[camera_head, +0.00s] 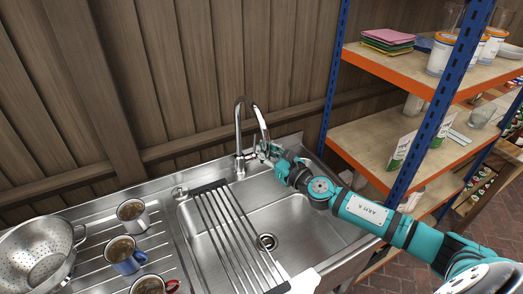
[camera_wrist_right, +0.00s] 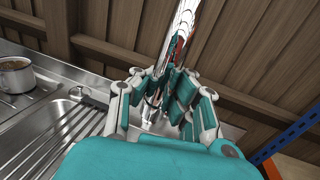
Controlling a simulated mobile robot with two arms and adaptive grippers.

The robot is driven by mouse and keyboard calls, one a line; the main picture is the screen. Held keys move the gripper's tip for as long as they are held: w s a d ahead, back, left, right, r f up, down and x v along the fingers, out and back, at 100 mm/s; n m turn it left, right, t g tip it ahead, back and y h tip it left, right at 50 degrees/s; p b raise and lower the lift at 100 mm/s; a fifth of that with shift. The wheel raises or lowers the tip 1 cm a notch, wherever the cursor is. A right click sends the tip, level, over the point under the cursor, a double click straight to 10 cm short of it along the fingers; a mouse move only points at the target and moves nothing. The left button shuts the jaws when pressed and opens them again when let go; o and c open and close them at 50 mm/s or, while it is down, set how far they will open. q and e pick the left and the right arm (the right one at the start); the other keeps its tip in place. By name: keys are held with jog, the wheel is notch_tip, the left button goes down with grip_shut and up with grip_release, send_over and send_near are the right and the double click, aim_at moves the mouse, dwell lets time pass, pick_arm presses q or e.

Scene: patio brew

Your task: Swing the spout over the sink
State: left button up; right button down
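The chrome spout (camera_head: 262,122) rises from the tap base at the sink's back edge, arches over and comes down on the right side of its post. My right gripper (camera_head: 266,151) is at the lower end of the spout. In the right wrist view the spout (camera_wrist_right: 182,30) runs down between the fingertips of my right gripper (camera_wrist_right: 163,76), which close in on it from both sides. The fingers hide the spout's end there. The steel sink (camera_head: 310,222) has one basin with a drain. My left gripper is not in view.
A slatted drying rack (camera_head: 228,232) lies across the basin's left part. On the drainboard stand a white mug (camera_head: 133,218), a blue mug (camera_head: 124,256), a red-handled mug (camera_head: 148,285) and a colander (camera_head: 35,252). A blue-and-orange shelf (camera_head: 400,68) stands close on the right. A wooden wall is behind.

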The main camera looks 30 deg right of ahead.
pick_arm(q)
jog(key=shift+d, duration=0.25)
pick_arm(e)
jog(key=shift+s+a+f, duration=0.25)
jog(key=shift+f, duration=0.25)
jog(key=c, duration=1.9)
grip_release()
jog(key=o, duration=0.4)
jog(key=shift+s+d+r, duration=0.15)
jog(key=shift+s+r, duration=0.3)
jog(key=shift+s, duration=0.15)
jog(key=shift+o, duration=1.4)
jog(key=shift+s+r, duration=0.1)
jog(key=shift+s, duration=0.05)
jog(key=shift+o, duration=0.4)
jog(key=shift+w, duration=0.5)
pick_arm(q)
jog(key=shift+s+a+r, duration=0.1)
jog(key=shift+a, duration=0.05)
pick_arm(e)
jog(key=v, duration=1.2)
